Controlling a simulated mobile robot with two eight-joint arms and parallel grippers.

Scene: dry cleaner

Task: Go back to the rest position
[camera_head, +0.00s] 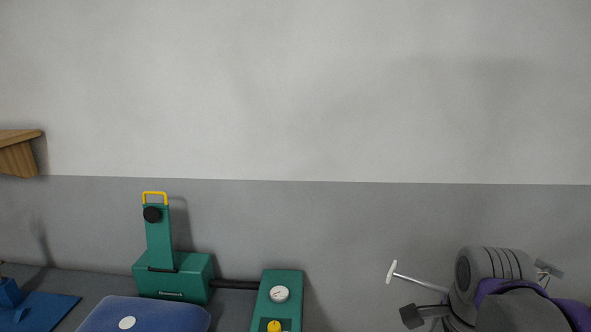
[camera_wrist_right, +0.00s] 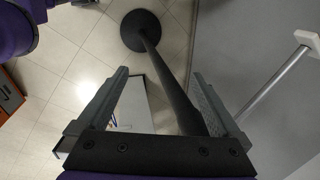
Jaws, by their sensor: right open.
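My right gripper (camera_wrist_right: 160,73) is open in the right wrist view, its two dark fingers spread apart. A dark pole on a round base (camera_wrist_right: 140,30) shows between and beyond the fingers, standing on the tiled floor; I cannot tell how far off it is. In the head view my grey and purple right arm is bent at the lower right, close in front of the wall, and its fingers are not clearly seen there. My left arm and gripper are not in view.
A metal rod with a white end (camera_head: 392,272) shows beside my right arm; a similar one is in the wrist view (camera_wrist_right: 308,45). A green machine (camera_head: 172,275), green gauge box (camera_head: 283,290), blue pad (camera_head: 150,313) and wooden shelf (camera_head: 18,150) lie left. The upper wall is bare.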

